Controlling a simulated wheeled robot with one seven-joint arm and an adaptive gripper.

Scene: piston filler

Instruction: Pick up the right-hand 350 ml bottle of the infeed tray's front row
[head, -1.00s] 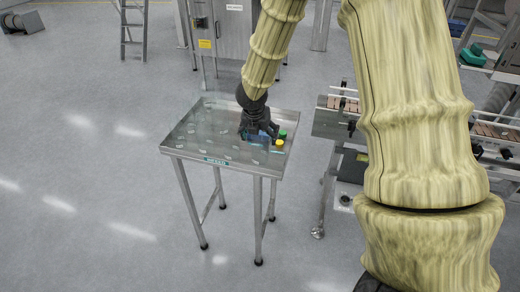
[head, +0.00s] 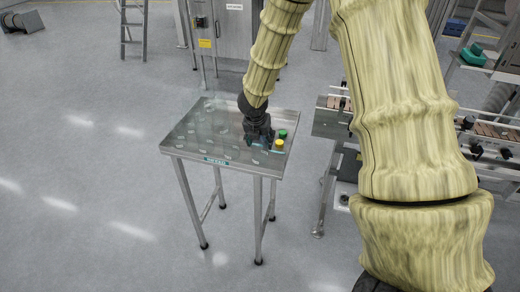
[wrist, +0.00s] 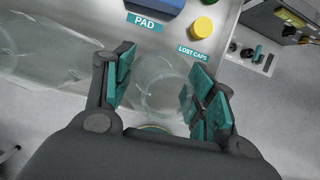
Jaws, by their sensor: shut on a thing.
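My gripper (head: 258,139) is over the right part of the steel infeed tray table (head: 190,143) in the head view. In the wrist view its teal-padded fingers (wrist: 164,95) are shut on a clear, see-through bottle (wrist: 158,82), one finger on each side of its round outline. More clear bottle shapes (wrist: 45,75) show at the left of the wrist view. The bottles are too faint in the head view to tell apart, and I cannot tell whether the held one touches the tray.
Near the gripper are a yellow cap (head: 279,145), a green cap (head: 283,134) and a blue pad (wrist: 155,5). The signs "PAD" (wrist: 145,21) and "LOST CAPS" (wrist: 194,53) mark the tray. A conveyor (head: 332,118) stands to the right.

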